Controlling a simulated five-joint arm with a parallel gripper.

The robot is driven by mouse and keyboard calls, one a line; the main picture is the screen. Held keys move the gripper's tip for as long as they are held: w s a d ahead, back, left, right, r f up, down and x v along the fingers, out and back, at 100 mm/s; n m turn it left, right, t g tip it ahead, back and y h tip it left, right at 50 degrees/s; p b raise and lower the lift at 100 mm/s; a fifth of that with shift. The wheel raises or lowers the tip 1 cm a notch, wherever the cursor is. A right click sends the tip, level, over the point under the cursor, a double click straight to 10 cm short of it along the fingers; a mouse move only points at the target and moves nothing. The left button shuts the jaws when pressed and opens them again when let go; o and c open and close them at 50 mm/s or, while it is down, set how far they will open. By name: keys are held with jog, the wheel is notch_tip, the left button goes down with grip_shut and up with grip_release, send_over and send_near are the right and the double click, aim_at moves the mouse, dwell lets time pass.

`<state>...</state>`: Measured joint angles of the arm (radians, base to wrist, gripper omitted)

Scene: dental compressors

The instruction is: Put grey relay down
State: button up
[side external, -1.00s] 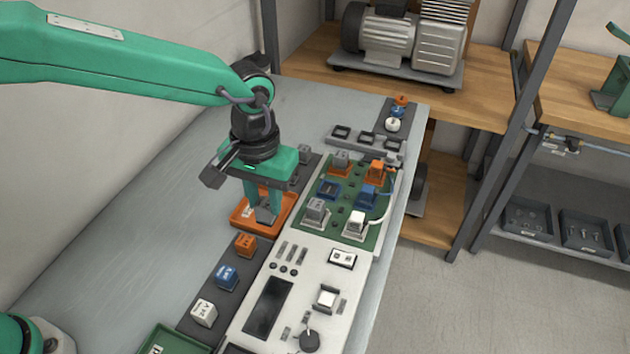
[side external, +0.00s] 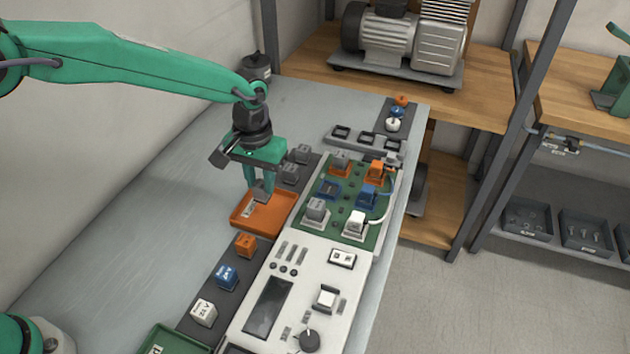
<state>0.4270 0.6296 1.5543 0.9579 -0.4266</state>
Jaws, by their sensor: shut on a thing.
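My gripper (side external: 261,187) is shut on a grey relay (side external: 260,193). It holds the relay over the back part of the orange tray (side external: 240,222); the fingers partly hide the relay. I cannot tell whether the relay clears the tray floor. Two more grey relays, a nearer one (side external: 290,173) and a farther one (side external: 303,153), stand on a dark strip just right of my gripper.
The green board (side external: 340,221) with grey, orange, blue and white relays is to the right. A white control panel (side external: 290,320) lies in front. Orange (side external: 245,245), blue (side external: 226,277) and white (side external: 204,312) relays stand on the near dark strip. The grey bench (side external: 130,240) is clear on the left.

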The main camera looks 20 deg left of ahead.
aim_at(261, 184)
jog(key=shift+f, duration=2)
jog(key=shift+f, duration=0.1)
jog(key=o, duration=1)
notch_tip(261, 184, up, 12)
jog(key=shift+r, duration=0.15)
